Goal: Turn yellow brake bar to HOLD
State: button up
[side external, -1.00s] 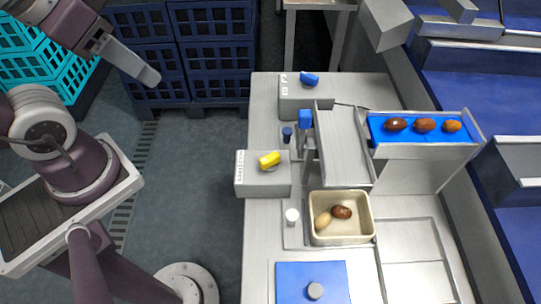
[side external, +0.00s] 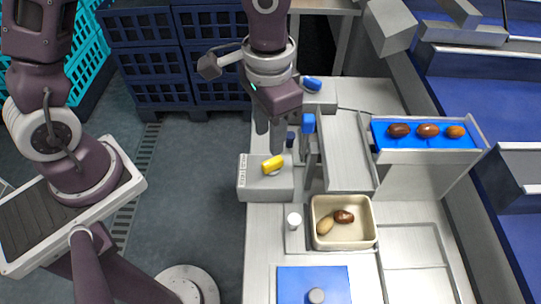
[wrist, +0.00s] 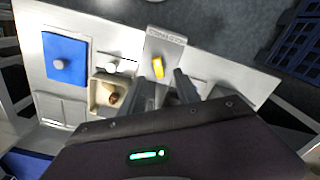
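The yellow brake bar (side external: 273,163) sits on top of a grey box (side external: 255,181) at the left edge of the bench. It lies slantwise, its right end farther from the side camera. Small lettering on the box's left part is too small to read. My gripper (side external: 270,140) hangs over the far side of the box, its two fingers apart with nothing seen between them. In the wrist view the yellow bar (wrist: 158,67) shows beyond the left fingertip of my gripper (wrist: 163,78). I see no contact with the bar.
A blue bar (side external: 311,84) on another box is behind my gripper. A blue-topped post (side external: 308,122) stands close right of it. Three dates lie on a blue tray (side external: 380,139).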

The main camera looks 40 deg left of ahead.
aim_at(270, 162)
jog(key=f, duration=0.7)
jog(key=shift+d+f, duration=0.2)
jog(key=shift+f, duration=0.05)
jog(key=shift+c, duration=0.5)
grip_shut()
